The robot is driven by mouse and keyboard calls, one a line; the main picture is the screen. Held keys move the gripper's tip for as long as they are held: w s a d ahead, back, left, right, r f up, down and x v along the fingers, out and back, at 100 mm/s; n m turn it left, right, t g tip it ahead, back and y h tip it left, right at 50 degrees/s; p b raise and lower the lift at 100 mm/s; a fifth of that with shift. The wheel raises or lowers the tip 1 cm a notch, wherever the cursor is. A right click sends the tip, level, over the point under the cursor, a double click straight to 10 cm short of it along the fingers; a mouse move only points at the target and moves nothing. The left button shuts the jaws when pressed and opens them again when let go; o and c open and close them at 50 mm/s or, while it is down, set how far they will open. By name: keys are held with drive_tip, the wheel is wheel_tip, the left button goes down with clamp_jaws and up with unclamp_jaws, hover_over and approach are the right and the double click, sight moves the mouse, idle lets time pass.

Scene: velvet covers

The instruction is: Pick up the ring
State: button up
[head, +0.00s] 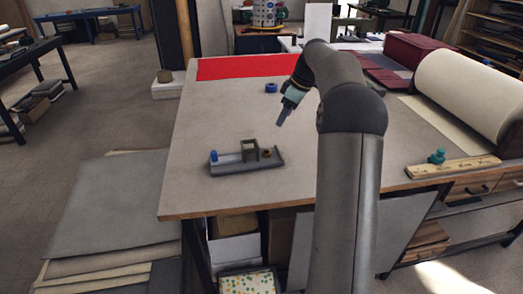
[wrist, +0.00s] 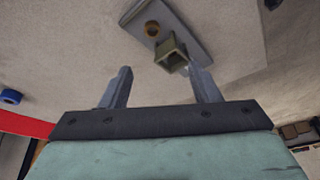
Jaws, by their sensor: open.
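A small brown-orange ring (head: 267,153) lies at the right end of a grey tray (head: 228,168) on the worktable; it also shows in the wrist view (wrist: 151,28). A blue ring-shaped piece (head: 271,88) lies farther back on the table, near the red cloth, and at the left edge of the wrist view (wrist: 11,97). My gripper (head: 281,123) is above the table, behind and right of the tray. In the wrist view my gripper (wrist: 158,70) has its fingers apart with nothing held. Which ring is meant I cannot tell.
A square olive-grey frame (head: 250,149) stands on the tray beside the brown ring, with a blue piece (head: 214,156) at the left end. A wooden strip with a teal piece (head: 437,157) lies at the right. The table around the tray is clear.

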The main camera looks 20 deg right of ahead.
drive_tip(key=d, duration=0.2)
drive_tip(key=p, duration=0.2)
approach(267, 152)
drive_tip(key=f, duration=0.1)
drive_tip(key=w+f, duration=0.1)
drive_tip(key=shift+f+n, duration=0.3)
drive_tip(key=shift+a+p+x, duration=0.15)
drive_tip(key=shift+p+x, duration=0.35)
drive_tip(key=shift+x, duration=0.85)
drive_tip(key=shift+a+p+x, duration=0.2)
drive_tip(key=shift+p+x, duration=0.25)
drive_tip(key=shift+x, duration=0.9)
drive_tip(key=shift+s, duration=0.2)
drive_tip(key=c, duration=1.1)
